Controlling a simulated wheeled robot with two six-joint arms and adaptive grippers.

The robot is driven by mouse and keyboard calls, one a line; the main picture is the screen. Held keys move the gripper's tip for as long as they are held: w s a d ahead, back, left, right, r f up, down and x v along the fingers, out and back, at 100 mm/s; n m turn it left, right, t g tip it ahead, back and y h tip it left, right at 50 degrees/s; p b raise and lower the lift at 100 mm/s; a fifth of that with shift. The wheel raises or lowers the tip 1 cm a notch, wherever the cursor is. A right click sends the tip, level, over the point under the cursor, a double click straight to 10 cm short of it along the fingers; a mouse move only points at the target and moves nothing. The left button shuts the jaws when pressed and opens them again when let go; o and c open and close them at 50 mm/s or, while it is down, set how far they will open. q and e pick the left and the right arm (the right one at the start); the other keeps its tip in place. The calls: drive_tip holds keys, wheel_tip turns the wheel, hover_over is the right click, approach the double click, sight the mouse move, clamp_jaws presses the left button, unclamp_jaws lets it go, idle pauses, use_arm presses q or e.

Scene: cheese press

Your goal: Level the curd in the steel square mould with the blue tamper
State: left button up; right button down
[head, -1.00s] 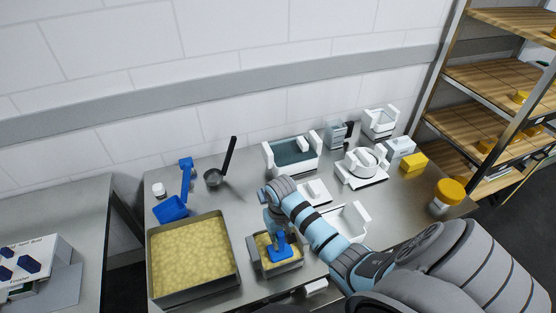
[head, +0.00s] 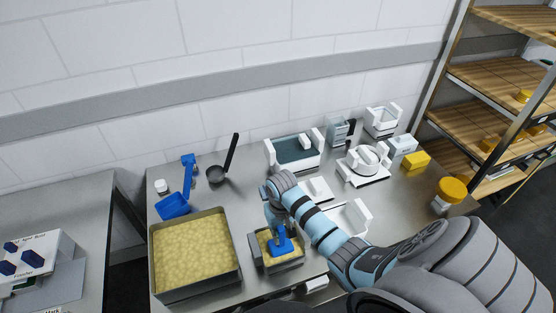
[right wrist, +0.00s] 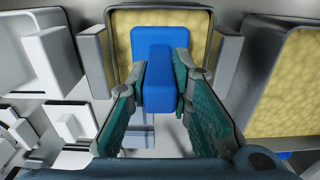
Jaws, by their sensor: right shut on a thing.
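The steel square mould (head: 259,266) stands on the steel table, right of the large curd tray, with yellow curd (head: 264,240) in it. It also shows at the top of the right wrist view (right wrist: 114,45). The blue tamper (head: 283,247) is over the curd inside the mould; whether its face presses on the curd cannot be told. My right gripper (head: 277,222) is shut on the tamper's upright handle; in the right wrist view its fingers (right wrist: 160,85) lie on both sides of the blue handle (right wrist: 157,88). My left gripper is not in view.
A large tray of curd (head: 236,250) stands close left of the mould. Behind it lie a blue scoop (head: 174,206) and a dark ladle (head: 217,174). White moulds (head: 350,218) and a teal-filled white box (head: 270,154) crowd the right and back.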

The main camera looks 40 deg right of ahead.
drive_tip(key=shift+s+a+f, duration=0.1)
drive_tip(key=shift+s, duration=0.2)
drive_tip(key=w, duration=0.1)
drive_tip(key=w+d+b, duration=0.1)
drive_tip(key=w, duration=0.1)
drive_tip(key=shift+w+b, duration=0.25)
drive_tip(key=shift+b, duration=0.05)
drive_tip(key=shift+s+a+p, duration=0.2)
drive_tip(key=shift+s+p, duration=0.25)
drive_tip(key=shift+s, duration=0.15)
drive_tip(key=shift+s+a+p, duration=0.15)
drive_tip(key=shift+s+p, duration=0.25)
drive_tip(key=shift+s, duration=0.15)
drive_tip(key=shift+s+a, duration=0.15)
drive_tip(key=shift+s, duration=0.5)
